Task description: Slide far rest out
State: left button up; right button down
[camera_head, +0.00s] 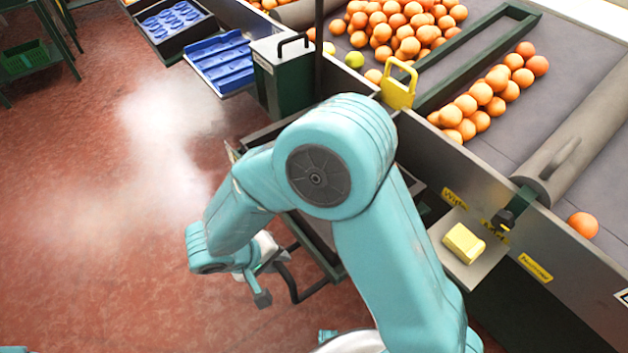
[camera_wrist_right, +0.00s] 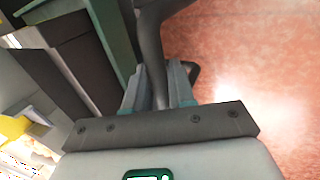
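A dark rest frame (camera_head: 326,262) sits low against the side of the sorting table, largely hidden behind my right arm. A black bent bar (camera_head: 293,291) curves out from its outer side, and it also shows in the right wrist view (camera_wrist_right: 152,45). My right gripper (camera_head: 262,278) is at this bar, left of the frame. In the right wrist view its two teal fingers (camera_wrist_right: 160,88) lie on either side of the bar, close against it, and appear shut on it. The contact is partly hidden in the head view. My left gripper is not in view.
The sorting table (camera_head: 455,178) holds many oranges (camera_head: 480,97) and a roller (camera_head: 590,130). A yellow block (camera_head: 463,243) lies on a side shelf. A dark green box (camera_head: 283,72) and blue trays (camera_head: 221,62) stand beyond. Red floor (camera_head: 90,270) at left is free; white haze covers part.

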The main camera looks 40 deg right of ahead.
jog(key=a, duration=1)
jog(key=shift+s+a+b, duration=0.15)
jog(key=shift+a+b, duration=0.25)
jog(key=c, duration=0.7)
grip_release()
jog(key=shift+r, duration=0.15)
notch_tip(320, 180, up, 7)
jog(key=p, duration=0.4)
dwell(0.4)
jog(key=shift+s+f, duration=0.15)
jog(key=shift+f, duration=0.05)
